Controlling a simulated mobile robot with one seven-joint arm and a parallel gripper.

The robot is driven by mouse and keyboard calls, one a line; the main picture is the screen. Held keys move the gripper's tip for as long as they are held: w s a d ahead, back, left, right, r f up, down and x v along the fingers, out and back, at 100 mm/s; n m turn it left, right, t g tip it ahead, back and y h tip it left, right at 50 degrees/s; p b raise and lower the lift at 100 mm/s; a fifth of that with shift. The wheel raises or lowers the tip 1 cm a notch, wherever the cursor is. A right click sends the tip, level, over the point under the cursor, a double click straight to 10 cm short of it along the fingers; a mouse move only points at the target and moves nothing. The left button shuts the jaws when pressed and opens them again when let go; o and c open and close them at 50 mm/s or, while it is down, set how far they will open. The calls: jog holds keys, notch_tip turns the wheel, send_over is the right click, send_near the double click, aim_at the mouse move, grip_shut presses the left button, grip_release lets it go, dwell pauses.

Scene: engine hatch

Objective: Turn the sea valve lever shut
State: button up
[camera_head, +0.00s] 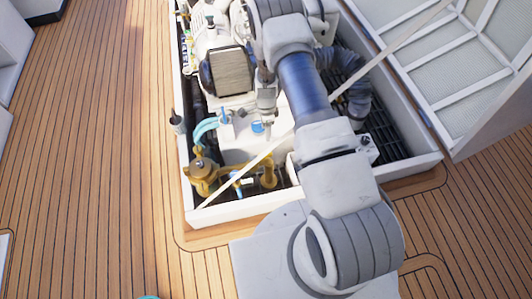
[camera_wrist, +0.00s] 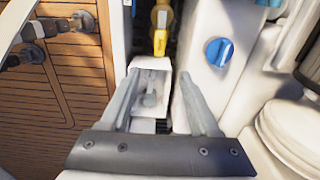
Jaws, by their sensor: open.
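In the wrist view my gripper (camera_wrist: 160,75) is open, with its two fingers apart. A white box-like part with a grey fitting (camera_wrist: 148,98) shows between the fingers; I cannot tell whether they touch it. A yellow lever-like handle (camera_wrist: 160,38) is just beyond the fingertips. A round blue knob (camera_wrist: 219,51) is on a white panel to its right. I cannot tell for sure which of these is the sea valve lever. In the head view my gripper (camera_head: 267,122) points down into the engine hatch, and a brass fitting (camera_head: 268,176) is below it in the picture.
The hatch has a raised white rim (camera_head: 240,211). Inside are a brass strainer-like body (camera_head: 201,172), light blue hoses (camera_head: 204,128) and a white engine (camera_head: 212,42). A thin pale rod (camera_head: 395,48) crosses above the hatch. The open lid (camera_head: 470,60) stands at right. Teak deck (camera_head: 100,150) is clear at left.

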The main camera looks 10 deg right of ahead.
aim_at(266, 153)
notch_tip(266, 153, down, 17)
jog(key=b, duration=0.4)
jog(key=shift+r+b, duration=0.15)
jog(key=shift+b, duration=0.25)
grip_shut()
dwell(1.0)
